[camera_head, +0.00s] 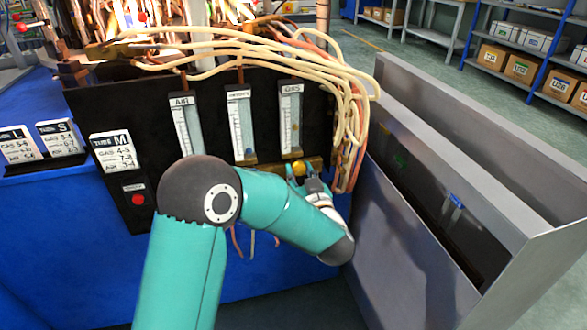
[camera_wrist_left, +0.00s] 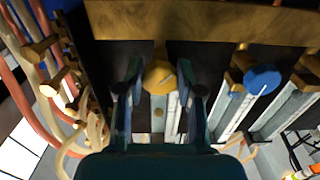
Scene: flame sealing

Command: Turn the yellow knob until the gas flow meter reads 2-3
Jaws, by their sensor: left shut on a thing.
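The yellow knob (camera_head: 299,169) sits on a brass bar below the gas flow meter (camera_head: 290,122) on the black panel. The meter's scale is too small to read. My left gripper (camera_head: 307,180) reaches the knob from below right. In the left wrist view, the two dark fingers of this gripper (camera_wrist_left: 162,95) stand on both sides of the yellow knob (camera_wrist_left: 160,76), shut on it. A light line marks the knob's face. My right gripper is in neither view.
A blue knob (camera_wrist_left: 262,79) sits beside the yellow one. Left of the gas meter are the middle meter (camera_head: 241,125) and the air meter (camera_head: 186,125). Pale hoses (camera_head: 350,130) hang close right of the knob. A grey metal casing (camera_head: 420,230) stands to the right.

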